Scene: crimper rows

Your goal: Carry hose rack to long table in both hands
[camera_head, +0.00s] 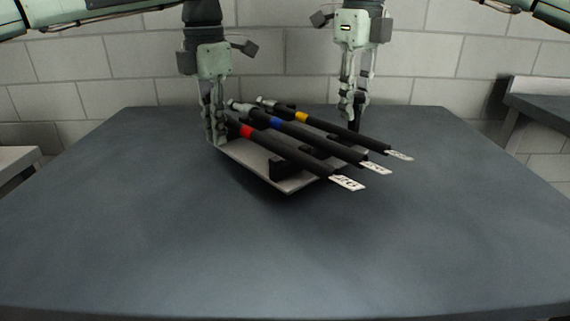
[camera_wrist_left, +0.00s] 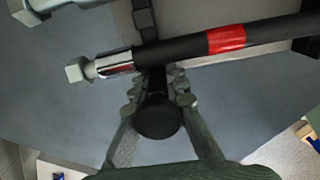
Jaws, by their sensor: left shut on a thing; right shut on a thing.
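The hose rack (camera_head: 238,156) is a light grey tray with dark supports, carrying black hoses with metal end fittings and white tags. The hoses have a red band (camera_head: 247,131), a blue band (camera_head: 277,122) and a yellow band (camera_head: 301,117). My left gripper (camera_head: 216,138) is shut at the rack's left end. In the left wrist view my left gripper (camera_wrist_left: 157,97) closes around a dark round grip (camera_wrist_left: 158,120) beside the red-banded hose (camera_wrist_left: 226,39). My right gripper (camera_head: 352,122) is shut at the rack's far right side; its hold is partly hidden behind the hoses.
A large dark grey table (camera_head: 270,250) lies beneath the rack, with its front and sides clear. Another dark table (camera_head: 545,110) stands at the right edge. A pale surface (camera_head: 15,160) shows at the left edge. A white block wall (camera_head: 120,65) stands behind.

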